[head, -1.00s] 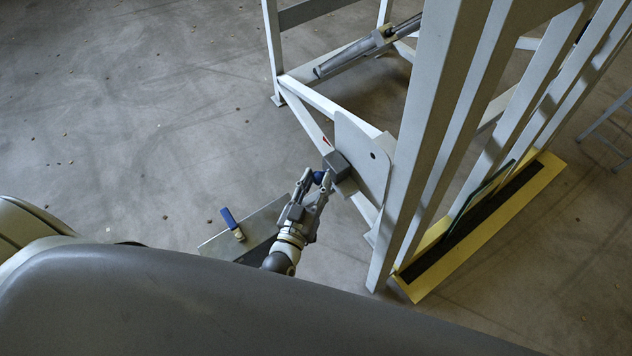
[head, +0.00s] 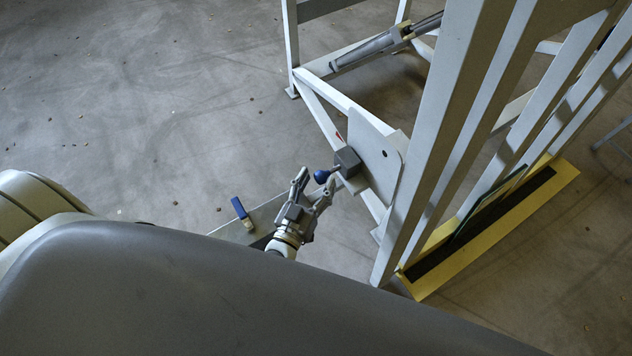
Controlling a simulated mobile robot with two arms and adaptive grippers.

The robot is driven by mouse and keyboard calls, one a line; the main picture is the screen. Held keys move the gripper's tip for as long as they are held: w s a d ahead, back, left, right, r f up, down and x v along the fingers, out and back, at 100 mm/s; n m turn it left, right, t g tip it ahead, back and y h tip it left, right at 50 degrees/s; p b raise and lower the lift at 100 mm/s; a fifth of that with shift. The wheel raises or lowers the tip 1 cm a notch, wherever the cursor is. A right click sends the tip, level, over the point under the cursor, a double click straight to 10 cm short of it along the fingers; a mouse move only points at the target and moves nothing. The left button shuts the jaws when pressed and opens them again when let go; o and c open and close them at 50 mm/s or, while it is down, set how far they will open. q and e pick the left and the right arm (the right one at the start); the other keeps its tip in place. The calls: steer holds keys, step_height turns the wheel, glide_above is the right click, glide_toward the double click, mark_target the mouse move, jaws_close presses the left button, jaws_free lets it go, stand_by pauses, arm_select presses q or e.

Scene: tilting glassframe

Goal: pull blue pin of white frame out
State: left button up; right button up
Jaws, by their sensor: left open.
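The blue pin (head: 321,176) has a round blue knob and sticks out from a dark grey block (head: 347,161) on the side of the white frame (head: 326,124). A short piece of its shaft shows between knob and block. My left gripper (head: 316,184) is open, its two fingers pointing up toward the knob. I cannot tell whether a fingertip touches the knob. My right gripper is not in view.
A metal plate (head: 262,213) with a blue-handled valve or lever (head: 240,209) is left of my left gripper. Tall white uprights (head: 450,120) stand close on the right, above a yellow-edged base strip (head: 500,232). The floor at the left is clear.

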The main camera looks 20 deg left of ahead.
arm_select(q)
steer(key=shift+s, duration=0.1)
steer(key=s, duration=1.2)
steer(key=shift+a, duration=0.45)
steer(key=shift+w, duration=0.1)
